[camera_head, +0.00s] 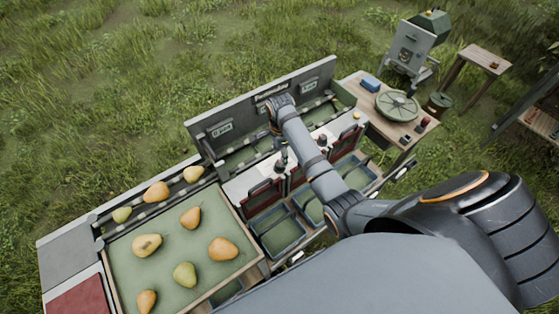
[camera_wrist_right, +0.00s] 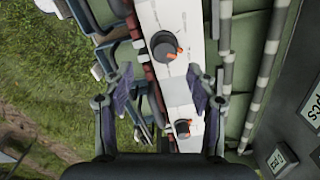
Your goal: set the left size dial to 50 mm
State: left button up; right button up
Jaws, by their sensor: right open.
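The left size dial is a dark round knob with an orange mark on a white panel. It shows in the right wrist view (camera_wrist_right: 163,47), in the upper part. A second, similar dial (camera_wrist_right: 182,128) is lower on the same panel. My right gripper (camera_wrist_right: 161,92) is open and empty, its two fingers on either side of the panel, between the dials in the picture. In the head view my right arm reaches over the panel and hides part of it. The dial's scale is too small to read. My left gripper is not in view.
A tray (camera_head: 118,274) with several pears is at the left. Green bins (camera_head: 284,237) stand in front of the panel. An upright grey board (camera_head: 240,108) with labels rises behind it. A wooden table (camera_head: 352,87) with a round green object (camera_head: 397,104) is at the right.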

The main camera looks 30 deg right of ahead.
aim_at(279, 162)
jog(key=f, duration=0.4)
jog(key=shift+w+p, duration=0.3)
jog(key=shift+w, duration=0.1)
notch_tip(279, 162, down, 2)
jog(key=shift+f, duration=0.3)
jog(key=shift+s+f, duration=0.1)
jog(key=shift+c, duration=1.1)
jog(key=c, duration=0.9)
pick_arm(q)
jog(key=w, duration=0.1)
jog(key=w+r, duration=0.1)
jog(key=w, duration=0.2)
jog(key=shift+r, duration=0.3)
